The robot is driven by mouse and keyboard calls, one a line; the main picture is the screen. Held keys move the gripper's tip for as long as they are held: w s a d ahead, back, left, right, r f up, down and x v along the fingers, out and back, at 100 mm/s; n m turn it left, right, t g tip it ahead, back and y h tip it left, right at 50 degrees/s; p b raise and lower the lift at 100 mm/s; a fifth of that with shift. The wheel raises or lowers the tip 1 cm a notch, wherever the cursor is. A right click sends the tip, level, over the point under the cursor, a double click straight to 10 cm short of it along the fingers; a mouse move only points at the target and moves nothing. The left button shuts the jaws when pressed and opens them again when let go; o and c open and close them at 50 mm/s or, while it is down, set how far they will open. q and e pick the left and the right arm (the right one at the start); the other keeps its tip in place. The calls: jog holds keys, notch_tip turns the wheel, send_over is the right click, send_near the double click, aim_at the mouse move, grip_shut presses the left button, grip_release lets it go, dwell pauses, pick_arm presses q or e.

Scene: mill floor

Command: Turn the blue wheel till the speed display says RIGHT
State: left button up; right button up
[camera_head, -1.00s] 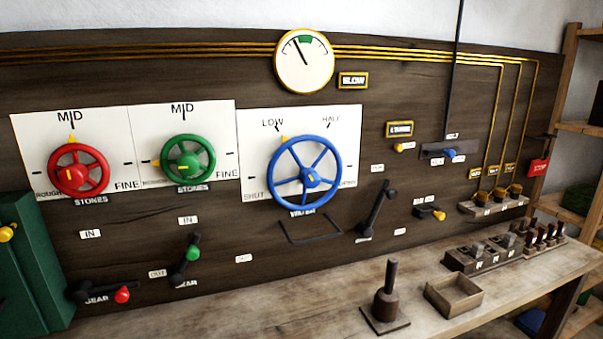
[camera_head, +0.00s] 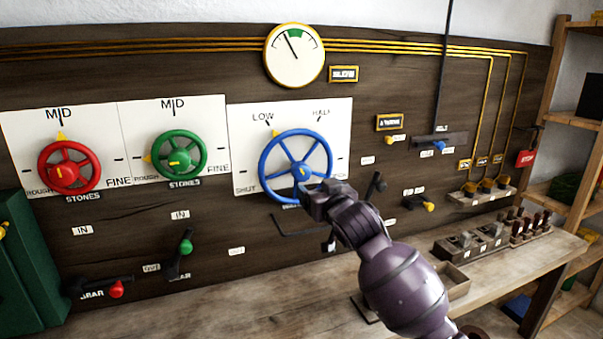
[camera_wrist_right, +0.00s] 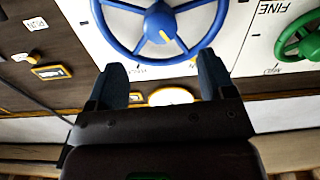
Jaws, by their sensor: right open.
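The blue wheel (camera_head: 298,169) is mounted on a white panel marked LOW, HALF and SHUT. The yellow pointer at its rim stands by LOW. My right gripper (camera_head: 312,187) is in front of the wheel's lower rim, open, and hides part of it. In the right wrist view the wheel (camera_wrist_right: 160,27) is beyond the open, empty fingers (camera_wrist_right: 160,77). The round gauge (camera_head: 294,62) has its needle left of the green band. The small yellow-framed display (camera_head: 344,74) beside it is too blurred to read surely. My left gripper is out of view.
A red wheel (camera_head: 69,167) and a green wheel (camera_head: 179,154) are to the left. A dark lever (camera_head: 377,186) is close right of my gripper. The bench (camera_head: 240,310) below holds a small open box (camera_head: 455,280) and switch blocks (camera_head: 470,242).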

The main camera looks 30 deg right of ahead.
aim_at(304, 174)
jog(key=x, duration=0.9)
jog(key=shift+w+d+r, duration=0.1)
jog(key=shift+w+r, duration=0.05)
jog(key=shift+w, duration=0.05)
jog(key=shift+w+d, duration=0.1)
jog(key=shift+w, duration=0.6)
jog(key=shift+c, duration=0.7)
jog(key=c, duration=0.8)
